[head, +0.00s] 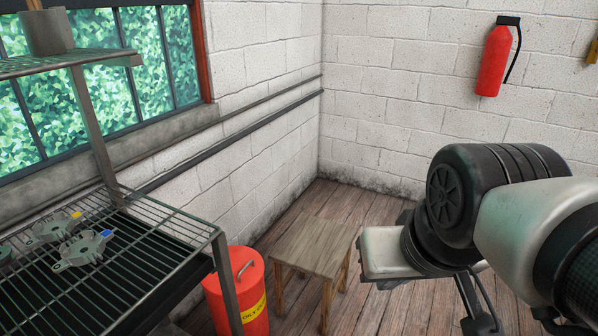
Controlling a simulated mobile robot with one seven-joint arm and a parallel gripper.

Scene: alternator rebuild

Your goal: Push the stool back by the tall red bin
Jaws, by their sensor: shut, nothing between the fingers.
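The stool (318,247) has a square, worn wooden top and wooden legs, and stands upright on the floor near the wall corner. The tall red bin (230,299), with a lid handle and a yellow label, stands just left of and nearer than the stool. A small gap of floor seems to show between them. My gripper's pale hand (388,254) is at the stool's right edge in the picture. I cannot tell whether it touches the stool. The fingers are mostly hidden; no object shows in them.
A wire shelf rack (190,226) with metal parts (82,250) stands at the left, in front of part of the bin. White block walls meet behind the stool. Wooden floor is clear behind the stool. A fire extinguisher (495,62) hangs on the right wall.

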